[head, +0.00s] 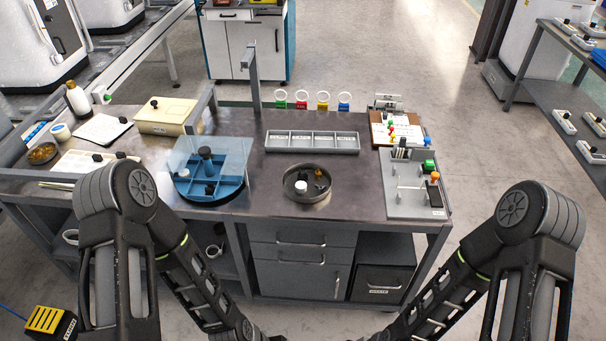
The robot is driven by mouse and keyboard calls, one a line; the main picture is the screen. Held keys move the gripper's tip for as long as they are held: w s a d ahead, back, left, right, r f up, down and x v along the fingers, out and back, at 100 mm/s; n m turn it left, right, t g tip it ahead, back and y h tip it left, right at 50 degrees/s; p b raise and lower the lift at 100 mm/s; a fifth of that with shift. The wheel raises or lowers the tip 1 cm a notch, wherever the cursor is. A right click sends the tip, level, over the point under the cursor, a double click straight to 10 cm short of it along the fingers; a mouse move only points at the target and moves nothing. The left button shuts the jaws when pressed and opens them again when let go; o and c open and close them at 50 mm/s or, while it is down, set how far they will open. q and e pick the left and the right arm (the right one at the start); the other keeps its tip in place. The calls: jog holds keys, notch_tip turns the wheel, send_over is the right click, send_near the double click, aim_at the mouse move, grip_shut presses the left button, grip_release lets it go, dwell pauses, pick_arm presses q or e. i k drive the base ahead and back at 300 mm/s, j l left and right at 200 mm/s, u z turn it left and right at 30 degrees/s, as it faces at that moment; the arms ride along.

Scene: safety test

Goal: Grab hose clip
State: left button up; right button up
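I cannot tell for certain which thing is the hose clip. A round dark dish (291,193) at the front middle of the workbench holds a small white cylinder (300,187) and several small dark parts too small to identify. A blue round tray (215,197) with compartments and a black knob stands to its left, partly under a clear panel (232,151). Both my arms reach down past the bottom edge of the head view. Neither of my grippers shows.
A grey divided tray (312,151) lies at the back of the workbench (365,192). A panel with green and orange knobs (410,207) is at the right edge. A beige box (166,127) and bottle (77,103) stand at left. Bare bench lies around the dish.

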aim_at(300, 176)
jog(key=j+z, duration=0.1)
jog(key=z, duration=0.9)
jog(key=j+z, duration=0.45)
jog(key=k+j+z, duration=0.15)
jog(key=j+z, duration=0.15)
jog(key=z, duration=0.15)
jog(key=k+j+z, duration=0.2)
jog(key=j+z, duration=0.25)
jog(key=k+j+z, duration=0.1)
jog(key=k+j, duration=0.45)
jog(key=j, duration=0.1)
